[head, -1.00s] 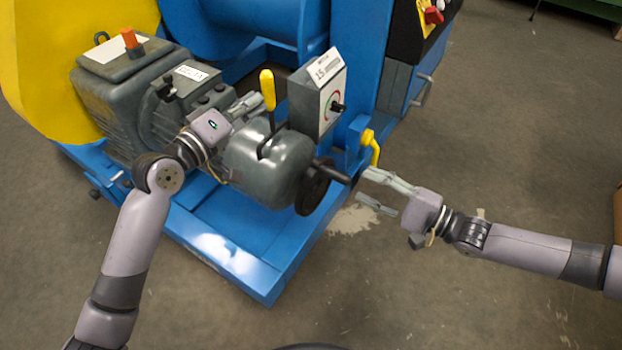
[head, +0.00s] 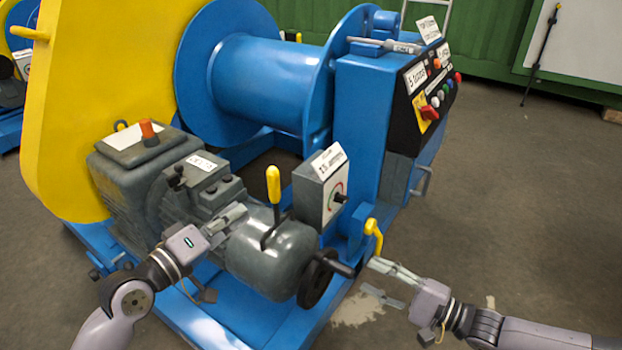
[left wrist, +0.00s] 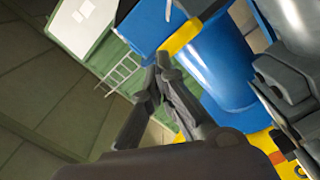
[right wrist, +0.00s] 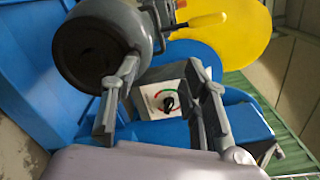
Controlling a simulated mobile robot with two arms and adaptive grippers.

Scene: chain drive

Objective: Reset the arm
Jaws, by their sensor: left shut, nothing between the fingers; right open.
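My left gripper (head: 232,217) is in front of the grey motor (head: 270,250) in the head view, its fingers near the motor's top. In the left wrist view its fingers (left wrist: 160,70) meet at the tips with nothing between them, in front of a yellow lever (left wrist: 180,38). My right gripper (head: 390,285) is at the lower right in the head view, beside the black handwheel (head: 317,280). In the right wrist view its fingers (right wrist: 160,75) are spread and empty, with the gauge box (right wrist: 178,98) seen between them.
A blue winch drum (head: 265,85) and a yellow guard (head: 100,90) stand behind the motor. A yellow-handled lever (head: 273,185) rises from the motor. A control panel (head: 425,100) with buttons is at the right.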

